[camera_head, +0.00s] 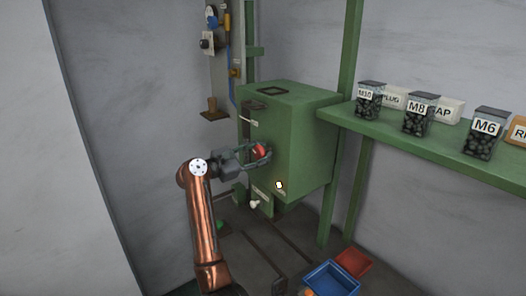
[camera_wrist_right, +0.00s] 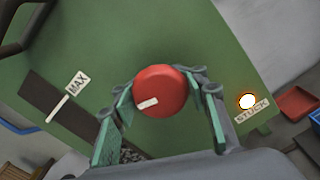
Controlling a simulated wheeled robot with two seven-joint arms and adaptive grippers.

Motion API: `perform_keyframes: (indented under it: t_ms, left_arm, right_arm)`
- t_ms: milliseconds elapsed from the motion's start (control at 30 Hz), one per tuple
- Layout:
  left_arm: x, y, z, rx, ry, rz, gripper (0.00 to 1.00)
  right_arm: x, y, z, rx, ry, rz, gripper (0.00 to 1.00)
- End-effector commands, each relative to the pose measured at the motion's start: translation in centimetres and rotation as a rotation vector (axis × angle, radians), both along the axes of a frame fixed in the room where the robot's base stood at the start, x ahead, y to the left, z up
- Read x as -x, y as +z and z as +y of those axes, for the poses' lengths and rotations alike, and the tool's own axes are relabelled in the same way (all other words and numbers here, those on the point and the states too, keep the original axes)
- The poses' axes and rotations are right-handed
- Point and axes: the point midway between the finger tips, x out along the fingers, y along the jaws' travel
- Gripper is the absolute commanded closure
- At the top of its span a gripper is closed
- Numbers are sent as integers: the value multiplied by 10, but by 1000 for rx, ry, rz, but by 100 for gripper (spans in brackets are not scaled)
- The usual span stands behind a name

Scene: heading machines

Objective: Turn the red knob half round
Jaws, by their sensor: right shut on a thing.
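The red knob (camera_head: 260,151) sits on the front of the green machine box (camera_head: 312,135). In the right wrist view the knob (camera_wrist_right: 162,88) is a round red disc with a short white mark at its lower left part. My right gripper (camera_head: 254,153) reaches it from the left, and its fingers lie on both sides of the knob in the right wrist view (camera_wrist_right: 167,95), shut on it. A lit lamp (camera_wrist_right: 247,101) glows beside a label reading STUCK (camera_wrist_right: 252,113). My left gripper is not in view.
A dark slot with a white pointer (camera_wrist_right: 57,108) and a MAX label (camera_wrist_right: 77,83) lies left of the knob. A green shelf (camera_head: 420,138) at right holds labelled jars. A blue bin (camera_head: 330,272) and a red bin (camera_head: 354,262) are below the box.

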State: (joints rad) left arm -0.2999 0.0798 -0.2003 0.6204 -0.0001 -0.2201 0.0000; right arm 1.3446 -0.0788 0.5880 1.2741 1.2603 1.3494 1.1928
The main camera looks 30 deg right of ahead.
Motion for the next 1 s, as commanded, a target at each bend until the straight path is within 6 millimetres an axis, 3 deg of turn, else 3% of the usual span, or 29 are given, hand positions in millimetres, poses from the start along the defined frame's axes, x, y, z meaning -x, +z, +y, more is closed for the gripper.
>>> perform_keyframes:
  t_ms: [1000]
  left_arm:
    - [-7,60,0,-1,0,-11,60]
  right_arm:
    - [-2,1,1,74,3,964,89]
